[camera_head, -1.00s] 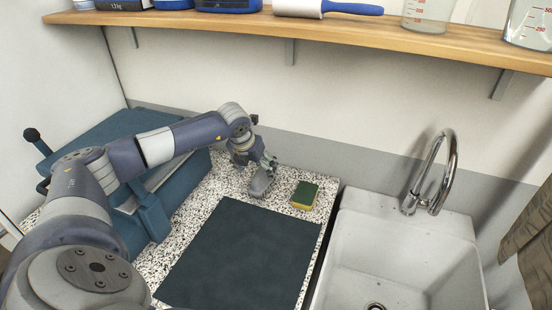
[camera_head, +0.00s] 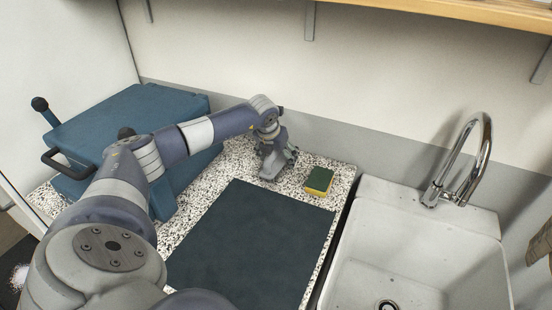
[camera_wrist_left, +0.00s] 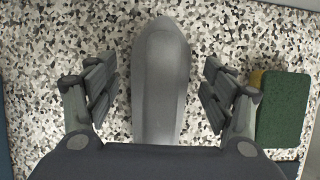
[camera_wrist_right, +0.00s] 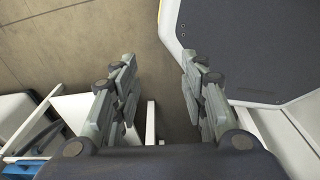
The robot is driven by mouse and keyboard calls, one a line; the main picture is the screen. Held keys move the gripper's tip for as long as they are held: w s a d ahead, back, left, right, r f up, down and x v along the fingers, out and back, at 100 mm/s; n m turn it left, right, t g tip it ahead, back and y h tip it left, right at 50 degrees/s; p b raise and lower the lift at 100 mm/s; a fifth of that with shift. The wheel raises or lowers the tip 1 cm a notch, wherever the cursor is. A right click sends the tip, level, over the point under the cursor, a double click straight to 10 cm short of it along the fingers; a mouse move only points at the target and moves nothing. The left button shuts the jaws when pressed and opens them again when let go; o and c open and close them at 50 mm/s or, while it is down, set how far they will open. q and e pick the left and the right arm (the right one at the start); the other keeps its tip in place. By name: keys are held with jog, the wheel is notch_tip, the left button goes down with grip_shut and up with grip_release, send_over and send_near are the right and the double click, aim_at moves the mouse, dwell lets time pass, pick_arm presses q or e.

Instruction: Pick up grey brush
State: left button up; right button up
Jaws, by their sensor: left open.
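The grey brush (camera_wrist_left: 160,60) is a long, rounded grey shape lying on the speckled counter in the left wrist view. My left gripper (camera_wrist_left: 158,82) is open, with one finger on each side of the brush and a gap on both sides. In the head view my left gripper (camera_head: 276,160) is low over the back of the counter and mostly hides the brush. The brush's near end is covered by the gripper body in the wrist view. My right gripper (camera_wrist_right: 157,75) is open and empty, above the floor.
A green and yellow sponge (camera_head: 319,181) lies close to the right of my left gripper. A dark mat (camera_head: 250,245) covers the counter in front. A blue case (camera_head: 125,125) stands left, a white sink (camera_head: 410,250) with a tap (camera_head: 470,165) right.

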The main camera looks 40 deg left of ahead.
pick_arm(q)
jog(key=shift+w+a+f, duration=0.1)
jog(key=shift+w+f, duration=0.2)
jog(key=shift+f, duration=0.25)
jog(key=shift+r, duration=0.1)
jog(key=shift+s, duration=0.1)
jog(key=shift+c, duration=1.1)
jog(key=c, duration=1)
jog(key=shift+r, duration=0.1)
